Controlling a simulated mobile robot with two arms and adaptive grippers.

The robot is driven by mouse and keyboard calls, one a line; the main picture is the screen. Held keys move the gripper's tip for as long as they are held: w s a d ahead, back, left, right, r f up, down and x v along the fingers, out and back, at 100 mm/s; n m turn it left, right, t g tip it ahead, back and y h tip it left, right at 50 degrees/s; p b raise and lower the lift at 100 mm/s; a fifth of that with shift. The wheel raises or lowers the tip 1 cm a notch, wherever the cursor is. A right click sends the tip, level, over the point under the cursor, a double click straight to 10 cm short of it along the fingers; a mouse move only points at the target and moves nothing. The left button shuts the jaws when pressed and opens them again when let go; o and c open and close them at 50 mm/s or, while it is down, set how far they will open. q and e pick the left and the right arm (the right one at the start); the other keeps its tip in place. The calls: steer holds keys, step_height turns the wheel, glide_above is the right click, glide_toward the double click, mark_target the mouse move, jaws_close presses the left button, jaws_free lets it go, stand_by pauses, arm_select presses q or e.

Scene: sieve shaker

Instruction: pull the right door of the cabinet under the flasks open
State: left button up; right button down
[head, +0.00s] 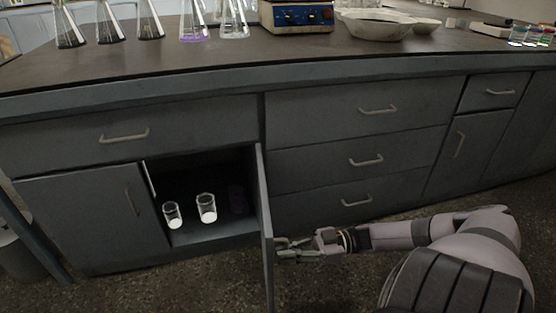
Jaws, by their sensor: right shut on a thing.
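The right door (265,225) of the cabinet under the flasks stands swung out and is seen nearly edge-on. Behind it the cabinet's inside (215,228) is open to view. My right gripper (283,249) is at the right-hand, outer face of the door, shut at its handle, which is mostly hidden by the fingers. The left door (90,218) of the same cabinet is closed. Several flasks (150,22) stand on the worktop above. My left gripper is not in view.
Two glass beakers (206,208) with white contents stand inside the cabinet. Closed drawers (350,160) lie to the right of the door. A bin (18,255) stands at the far left. The floor (190,290) in front of the cabinet is clear.

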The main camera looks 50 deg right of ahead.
steer(key=shift+s+d, duration=0.1)
steer(key=shift+d, duration=0.05)
steer(key=c, duration=1.7)
jaws_free()
steer(key=shift+d, duration=0.1)
steer(key=v, duration=1.1)
steer(key=shift+s+d, duration=0.25)
steer(key=shift+d, duration=0.1)
